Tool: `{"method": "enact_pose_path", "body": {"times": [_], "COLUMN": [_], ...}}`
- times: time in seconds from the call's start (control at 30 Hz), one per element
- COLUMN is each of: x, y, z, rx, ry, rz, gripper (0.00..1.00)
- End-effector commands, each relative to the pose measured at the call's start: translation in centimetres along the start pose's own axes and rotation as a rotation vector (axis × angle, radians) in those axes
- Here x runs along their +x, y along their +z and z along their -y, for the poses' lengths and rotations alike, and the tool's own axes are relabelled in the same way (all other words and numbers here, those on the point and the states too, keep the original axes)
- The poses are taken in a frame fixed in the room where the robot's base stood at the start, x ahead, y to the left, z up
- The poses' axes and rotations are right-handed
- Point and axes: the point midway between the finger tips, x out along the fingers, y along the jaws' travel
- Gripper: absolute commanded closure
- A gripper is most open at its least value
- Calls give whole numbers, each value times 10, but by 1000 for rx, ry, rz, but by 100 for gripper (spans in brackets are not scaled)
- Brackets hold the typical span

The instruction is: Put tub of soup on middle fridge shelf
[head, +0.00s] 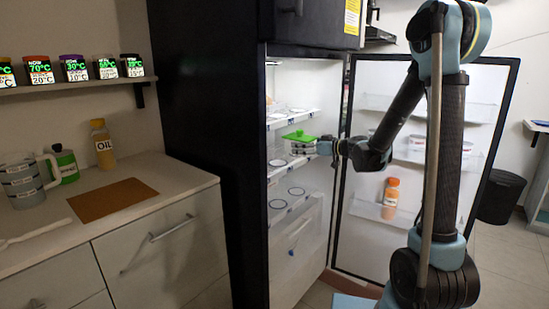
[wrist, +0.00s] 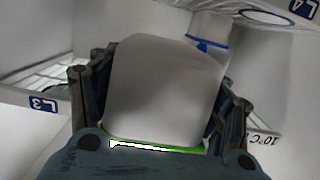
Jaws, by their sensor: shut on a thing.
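The tub of soup (head: 300,142) has a green lid and a pale body. It is at the open fridge (head: 312,75), around the height of the middle shelf (head: 277,165). My gripper (head: 327,147) reaches in from the right and is shut on the tub. In the wrist view, the tub's grey-white body (wrist: 165,88) fills the space between the fingers of my gripper (wrist: 160,85), with a strip of green lid at the bottom. I cannot tell whether the tub touches the shelf.
The fridge door (head: 350,235) stands open at right, with an orange bottle (head: 390,198) on its rack. The upper shelf (head: 290,117) holds round items or markings. The lower shelf (head: 285,203) shows rings. A whitish container with a blue band (wrist: 208,35) shows beyond the tub.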

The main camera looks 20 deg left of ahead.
Motion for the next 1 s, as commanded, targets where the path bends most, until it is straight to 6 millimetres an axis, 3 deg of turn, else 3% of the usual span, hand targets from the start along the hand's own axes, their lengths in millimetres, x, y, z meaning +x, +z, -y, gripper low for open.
{"method": "enact_pose_path", "body": {"times": [0.1, 0.5, 0.83, 1.0], "x": [28, 107, 144, 144], "y": [-4, -17, -21, -4], "z": [3, 4, 3, 3], "rx": [0, 0, 0, 0], "ry": [-7, -7, -6, -5], "rz": [-1, 0, -1, -1], "gripper": [96, 96, 96, 96]}}
